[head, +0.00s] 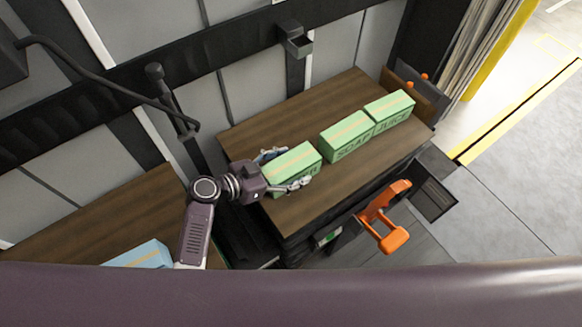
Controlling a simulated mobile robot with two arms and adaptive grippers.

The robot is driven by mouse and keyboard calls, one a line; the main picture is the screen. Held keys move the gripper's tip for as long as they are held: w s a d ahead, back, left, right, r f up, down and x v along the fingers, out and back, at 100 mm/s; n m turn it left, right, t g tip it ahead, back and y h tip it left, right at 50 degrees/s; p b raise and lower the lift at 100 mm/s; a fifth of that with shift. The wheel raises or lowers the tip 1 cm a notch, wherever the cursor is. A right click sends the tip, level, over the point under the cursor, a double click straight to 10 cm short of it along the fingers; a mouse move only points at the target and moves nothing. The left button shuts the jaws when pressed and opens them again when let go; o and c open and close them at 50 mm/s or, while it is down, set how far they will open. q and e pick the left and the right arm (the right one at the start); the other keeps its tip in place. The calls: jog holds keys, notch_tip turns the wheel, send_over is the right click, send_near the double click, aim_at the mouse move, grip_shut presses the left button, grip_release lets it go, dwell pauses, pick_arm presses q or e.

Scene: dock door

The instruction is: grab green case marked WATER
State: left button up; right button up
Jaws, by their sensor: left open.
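Three green cases with tan tape strips stand in a row on a brown wooden top (305,208). The nearest green case (294,160) is at the left end of the row; its label is mostly hidden by a finger, so I cannot read it in full. The middle case (346,136) reads SOAP and the far case (390,108) reads JUICE. My left gripper (285,170) is open, with one finger along each long side of the nearest case. I cannot tell whether the fingers touch it. My right gripper is out of view.
A light blue case (140,255) lies on another wooden top at lower left. An orange handle-like part (385,216) stands beside the near edge of the wooden top. A dark rail (200,45) runs along the wall behind. Open floor (530,150) lies at right.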

pick_arm(q)
grip_shut()
jog(key=shift+w+r, duration=0.15)
dwell(0.5)
